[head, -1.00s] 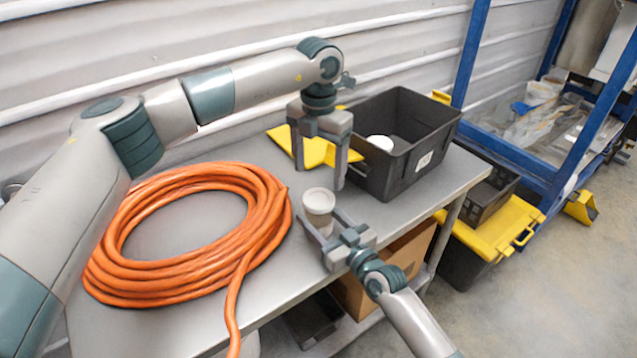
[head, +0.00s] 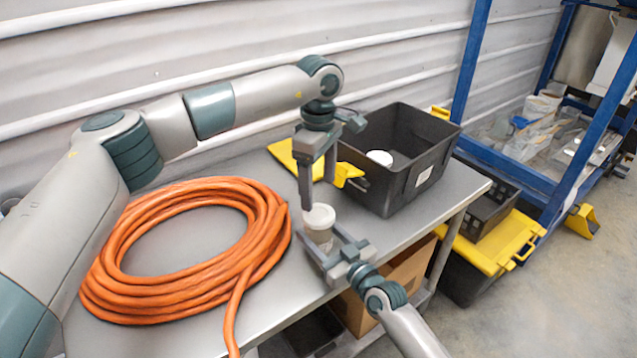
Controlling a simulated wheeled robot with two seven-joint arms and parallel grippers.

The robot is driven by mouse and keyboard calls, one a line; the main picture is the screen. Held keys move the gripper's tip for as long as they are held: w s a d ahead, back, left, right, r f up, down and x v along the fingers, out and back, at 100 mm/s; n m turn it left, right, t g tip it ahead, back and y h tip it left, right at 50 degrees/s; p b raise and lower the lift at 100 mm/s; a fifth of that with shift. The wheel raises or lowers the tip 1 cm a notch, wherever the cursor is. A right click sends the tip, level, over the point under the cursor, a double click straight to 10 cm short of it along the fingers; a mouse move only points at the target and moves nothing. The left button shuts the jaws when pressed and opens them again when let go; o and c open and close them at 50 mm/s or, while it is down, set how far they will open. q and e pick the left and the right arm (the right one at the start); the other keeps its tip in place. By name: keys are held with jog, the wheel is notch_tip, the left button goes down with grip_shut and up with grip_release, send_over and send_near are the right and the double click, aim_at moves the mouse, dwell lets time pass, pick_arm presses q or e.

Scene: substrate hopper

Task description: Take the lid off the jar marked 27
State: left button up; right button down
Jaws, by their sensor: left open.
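A small pale jar (head: 319,236) with a whitish lid (head: 319,216) is upright near the table's front edge. No number on it is readable from here. My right gripper (head: 322,242) comes from the front, with one finger on each side of the jar's body, seemingly closed on it. My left gripper (head: 318,194) points down just above and behind the lid. Its fingers are apart with nothing between them, and the near fingertip is close to the lid's left edge. I cannot tell whether it touches.
An orange coiled hose (head: 108,272) lies on the grey table (head: 455,187), left of the jar. A black bin (head: 400,188) at the back right holds a white round object (head: 380,157). A yellow item (head: 283,153) lies behind my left gripper.

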aim_at(319, 214)
pick_arm(q)
jog(key=m, duration=0.4)
jog(key=shift+m, duration=0.4)
jog(key=m, duration=0.8)
jog(key=shift+m, duration=0.4)
jog(key=m, duration=0.5)
jog(key=shift+f, duration=4)
